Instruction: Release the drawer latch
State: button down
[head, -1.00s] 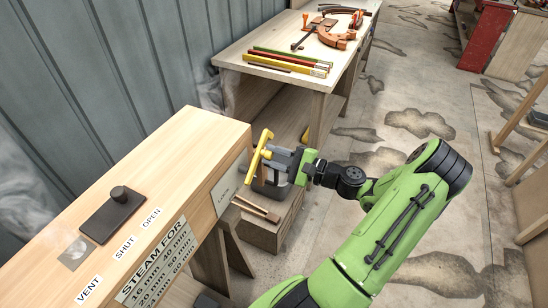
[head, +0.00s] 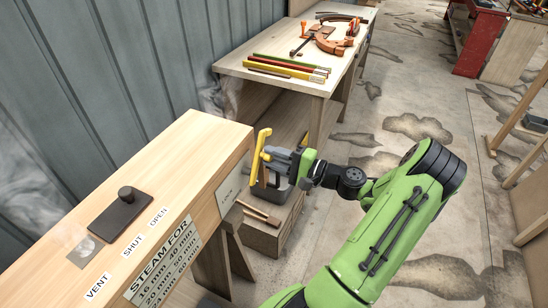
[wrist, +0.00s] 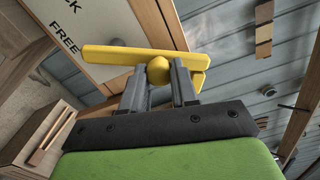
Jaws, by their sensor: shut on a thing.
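The yellow latch handle (head: 261,153) is a bar standing nearly upright just off the end of the long wooden box. In the wrist view the handle (wrist: 115,56) runs across the top, with a round yellow knob at its middle. My gripper (head: 273,157) is shut on this latch handle; in the wrist view the grey fingers (wrist: 159,82) sit either side of the knob. A pale label plate (head: 229,189) is on the box end; in the wrist view it reads "FREE" and part of another word.
The wooden box (head: 170,160) has a dark slider plate and VENT, SHUT, OPEN labels on top. A small wooden crate (head: 262,235) stands below my gripper. A workbench (head: 330,85) with tools is behind. Open floor lies to the right.

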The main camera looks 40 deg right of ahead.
jog(key=c, duration=0.9)
grip_release()
jog(key=shift+o, duration=0.2)
jog(key=shift+s, duration=0.15)
jog(key=p+v, duration=0.1)
jog(key=v, duration=1.4)
jog(key=shift+s+p, duration=0.3)
jog(key=shift+p, duration=0.1)
